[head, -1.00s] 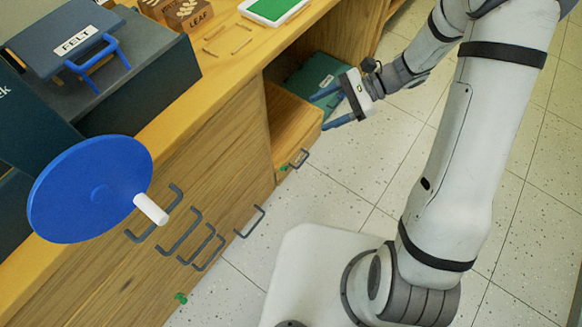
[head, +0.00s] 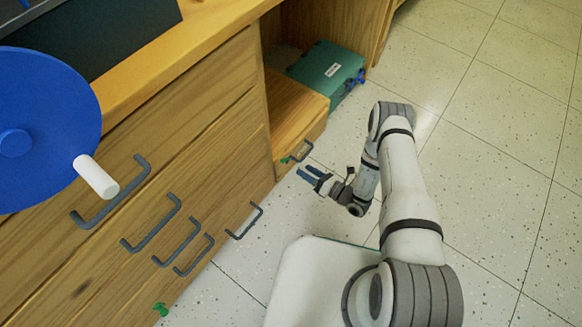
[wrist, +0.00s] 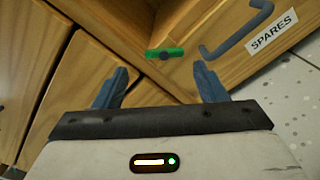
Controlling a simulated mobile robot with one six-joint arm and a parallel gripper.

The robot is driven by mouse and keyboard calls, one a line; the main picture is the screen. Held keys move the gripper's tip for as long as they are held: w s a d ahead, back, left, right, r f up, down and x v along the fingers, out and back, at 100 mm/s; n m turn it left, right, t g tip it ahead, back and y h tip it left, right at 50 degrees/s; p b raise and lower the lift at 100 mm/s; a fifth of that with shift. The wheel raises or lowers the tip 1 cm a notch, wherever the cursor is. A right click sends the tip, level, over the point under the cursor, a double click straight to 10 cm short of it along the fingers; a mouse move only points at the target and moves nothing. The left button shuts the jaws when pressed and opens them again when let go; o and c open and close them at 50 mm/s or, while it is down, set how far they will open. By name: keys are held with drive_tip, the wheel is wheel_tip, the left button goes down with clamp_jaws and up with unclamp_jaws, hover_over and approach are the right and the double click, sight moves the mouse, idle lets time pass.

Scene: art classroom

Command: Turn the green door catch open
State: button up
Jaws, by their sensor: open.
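A green catch (wrist: 164,53) shows in the wrist view, just beyond and between my fingertips. It is a short bar with a dark round centre and lies nearly level in that picture. It sits beside the grey handle of the front labelled SPARES. In the head view a small bit of green (head: 285,160) shows by that low front's handle. My gripper (head: 308,173) is open, low in front of the small wooden cabinet. Its two blue fingers (wrist: 161,68) are apart with nothing between them, and I see no contact with the catch.
Another green catch (head: 160,309) sits low on the long cabinet at left. Grey handles (head: 150,222) stick out from that cabinet. A blue wheel (head: 40,130) with a white knob overhangs at left. A teal case (head: 326,72) lies behind the small cabinet (head: 296,108). Open floor (head: 500,170) lies right.

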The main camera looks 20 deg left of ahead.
sight(287, 161)
drive_tip(key=x, duration=0.2)
drive_tip(key=b+x, duration=0.1)
drive_tip(key=x, duration=0.1)
drive_tip(key=f+b+x, duration=0.1)
drive_tip(key=x, duration=0.1)
drive_tip(key=shift+a, duration=0.1)
drive_tip(key=shift+w+a+r, duration=0.1)
drive_tip(key=shift+w+a, duration=0.25)
drive_tip(key=shift+a, duration=0.3)
drive_tip(key=shift+c, duration=0.5)
drive_tip(key=c, duration=0.6)
